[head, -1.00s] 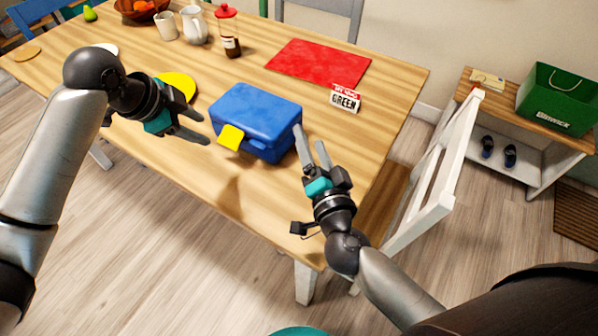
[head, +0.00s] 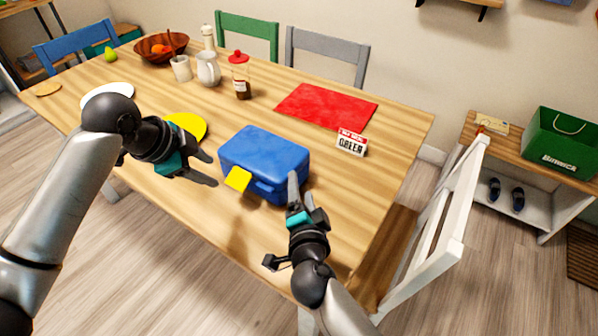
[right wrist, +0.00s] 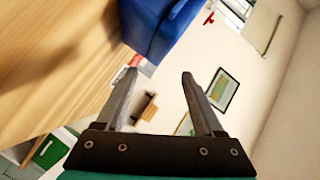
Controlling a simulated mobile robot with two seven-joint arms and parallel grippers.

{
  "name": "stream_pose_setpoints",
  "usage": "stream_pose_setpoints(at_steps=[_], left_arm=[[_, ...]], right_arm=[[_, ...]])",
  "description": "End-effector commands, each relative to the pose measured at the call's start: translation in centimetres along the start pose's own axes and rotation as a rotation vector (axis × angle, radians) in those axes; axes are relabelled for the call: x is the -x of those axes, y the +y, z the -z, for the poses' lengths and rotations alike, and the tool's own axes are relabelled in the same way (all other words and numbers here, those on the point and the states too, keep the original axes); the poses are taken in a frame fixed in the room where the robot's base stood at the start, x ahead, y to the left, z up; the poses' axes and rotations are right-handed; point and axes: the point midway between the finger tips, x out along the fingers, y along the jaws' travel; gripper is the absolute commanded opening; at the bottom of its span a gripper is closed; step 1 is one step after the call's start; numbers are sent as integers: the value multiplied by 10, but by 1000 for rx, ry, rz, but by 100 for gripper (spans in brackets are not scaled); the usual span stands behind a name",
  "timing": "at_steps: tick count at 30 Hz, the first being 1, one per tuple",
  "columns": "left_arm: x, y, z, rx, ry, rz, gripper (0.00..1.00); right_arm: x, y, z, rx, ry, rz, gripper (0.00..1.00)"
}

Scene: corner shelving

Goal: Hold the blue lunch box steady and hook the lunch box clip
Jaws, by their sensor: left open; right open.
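The blue lunch box (head: 265,155) stands on the wooden table near its front edge. Its yellow clip (head: 238,179) sticks out from the front left side, angled away from the box. My left gripper (head: 216,170) is open and empty, just left of the lunch box and apart from it. My right gripper (head: 298,190) is at the front right corner of the box; whether it touches is hard to tell. In the right wrist view my right gripper (right wrist: 158,85) is open with nothing between its fingers, and the blue lunch box (right wrist: 155,25) is at the top.
The wooden table (head: 350,190) also holds a red mat (head: 325,106), a small sign block (head: 351,143), a yellow plate (head: 187,125), a red-capped bottle (head: 240,78), a white pitcher (head: 208,70) and a fruit bowl (head: 160,46). A white chair (head: 440,220) stands at the right.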

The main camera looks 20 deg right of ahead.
Motion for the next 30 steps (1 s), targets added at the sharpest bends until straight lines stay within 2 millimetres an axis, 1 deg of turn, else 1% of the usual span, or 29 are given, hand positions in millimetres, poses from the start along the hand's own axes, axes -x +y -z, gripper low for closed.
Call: stream_pose_setpoints(at_steps=[1,6,12,18,27,30], left_arm=[[0,0,0,0,0,0,50],[0,0,0,0,0,0,50],[0,0,0,0,0,0,50],[0,0,0,0,0,0,50],[0,0,0,0,0,0,50],[0,0,0,0,0,0,50]], right_arm=[[-10,-1,0,1,2,1,70],[-38,-1,0,0,2,1,70],[-62,0,0,0,1,0,70],[-72,0,0,0,0,0,70],[-73,0,0,0,0,1,70],[-73,0,0,0,0,0,58]])
